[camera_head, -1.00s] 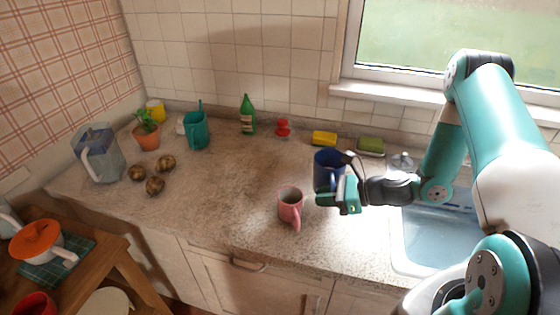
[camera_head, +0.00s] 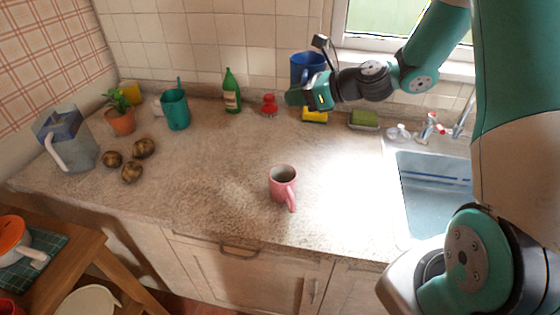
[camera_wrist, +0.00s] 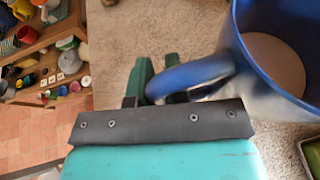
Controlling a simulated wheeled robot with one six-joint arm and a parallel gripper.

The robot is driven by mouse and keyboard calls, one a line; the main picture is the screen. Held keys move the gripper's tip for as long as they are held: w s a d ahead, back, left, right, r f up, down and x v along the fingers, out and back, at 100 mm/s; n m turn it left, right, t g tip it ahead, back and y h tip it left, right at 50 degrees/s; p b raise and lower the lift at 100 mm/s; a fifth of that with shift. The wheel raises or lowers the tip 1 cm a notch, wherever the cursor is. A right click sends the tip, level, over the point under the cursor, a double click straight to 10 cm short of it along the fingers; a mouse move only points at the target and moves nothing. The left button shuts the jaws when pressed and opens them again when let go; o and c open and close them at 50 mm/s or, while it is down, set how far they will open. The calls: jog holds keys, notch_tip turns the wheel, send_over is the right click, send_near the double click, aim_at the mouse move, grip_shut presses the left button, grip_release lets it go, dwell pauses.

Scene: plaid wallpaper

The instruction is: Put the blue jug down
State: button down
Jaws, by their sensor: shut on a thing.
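The blue jug (camera_head: 308,68) is upright in the head view, in front of the tiled wall near the window's left edge. My gripper (camera_head: 300,95) is at its near side and hides part of it. In the wrist view the jug (camera_wrist: 275,90) fills the right side, and its handle (camera_wrist: 190,78) runs to the gripper fingers (camera_wrist: 143,85). My gripper is shut on the handle. The jug appears raised above the counter (camera_head: 220,160).
A yellow sponge (camera_head: 314,117) lies just below the jug in the picture, with a red item (camera_head: 269,105) to its left and a green sponge (camera_head: 364,120) to its right. A pink mug (camera_head: 283,184) stands nearer. The sink (camera_head: 435,190) is at right.

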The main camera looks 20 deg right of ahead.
jog(key=f+p, duration=0.1)
jog(key=f, duration=1.7)
jog(key=shift+w+a+f+p, duration=0.15)
jog(key=shift+a+f+p, duration=0.05)
jog(key=shift+p, duration=0.15)
jog(key=shift+f, duration=0.1)
jog(key=c, duration=1.1)
grip_release()
